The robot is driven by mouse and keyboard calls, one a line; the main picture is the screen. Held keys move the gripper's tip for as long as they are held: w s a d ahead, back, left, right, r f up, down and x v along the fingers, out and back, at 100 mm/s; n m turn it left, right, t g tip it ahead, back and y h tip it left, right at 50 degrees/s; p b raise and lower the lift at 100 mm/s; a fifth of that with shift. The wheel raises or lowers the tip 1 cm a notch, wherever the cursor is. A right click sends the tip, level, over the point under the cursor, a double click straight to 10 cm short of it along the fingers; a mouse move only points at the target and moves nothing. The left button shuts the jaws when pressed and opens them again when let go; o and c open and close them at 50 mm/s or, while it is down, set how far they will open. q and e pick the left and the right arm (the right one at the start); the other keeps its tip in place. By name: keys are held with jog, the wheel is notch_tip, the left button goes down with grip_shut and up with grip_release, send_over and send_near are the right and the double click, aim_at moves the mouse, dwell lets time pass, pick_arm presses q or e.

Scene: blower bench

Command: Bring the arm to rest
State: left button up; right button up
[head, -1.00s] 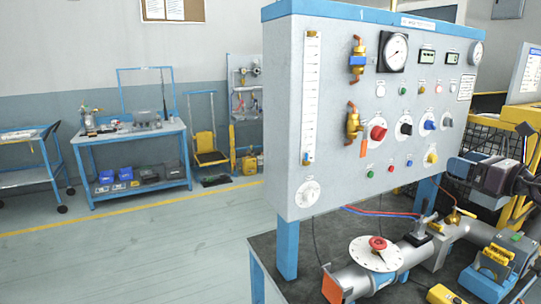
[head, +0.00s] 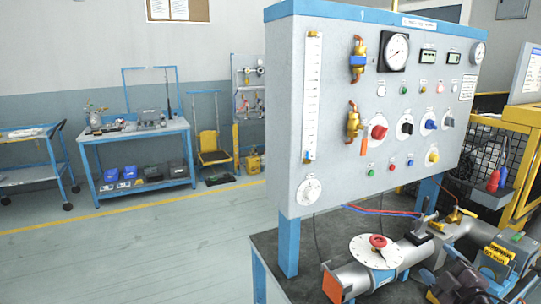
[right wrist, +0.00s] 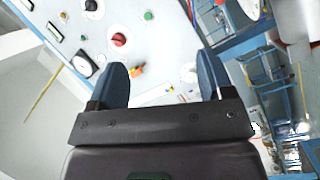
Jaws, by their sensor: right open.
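My right gripper (head: 458,284) is low at the bottom right of the head view, in front of the bench's pipework. In the right wrist view its two dark blue fingers (right wrist: 162,78) stand wide apart with nothing between them. Beyond them that view shows the panel with its red knob (right wrist: 119,40), apart from the fingers. My left gripper is not in view.
The grey control panel (head: 335,190) with gauges and knobs stands over the bench. A pipe with a white flange and red knob (head: 378,241) lies on the dark bench top (head: 310,285). A yellow-framed mesh cage (head: 522,150) is at right. The floor (head: 130,255) at left is clear.

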jog(key=s+a+f+m+g, duration=0.3)
jog(key=s+a+f+m, duration=0.2)
jog(key=s+f, duration=0.6)
jog(key=s+a+f+m+g, duration=0.3)
jog(key=s+a+f+m, duration=0.3)
jog(key=s+a+f, duration=0.3)
notch_tip(320, 180, down, 4)
jog(key=s, duration=0.2)
jog(key=shift+s+h, duration=0.3)
jog(key=shift+s, duration=0.05)
jog(key=shift+r, duration=0.1)
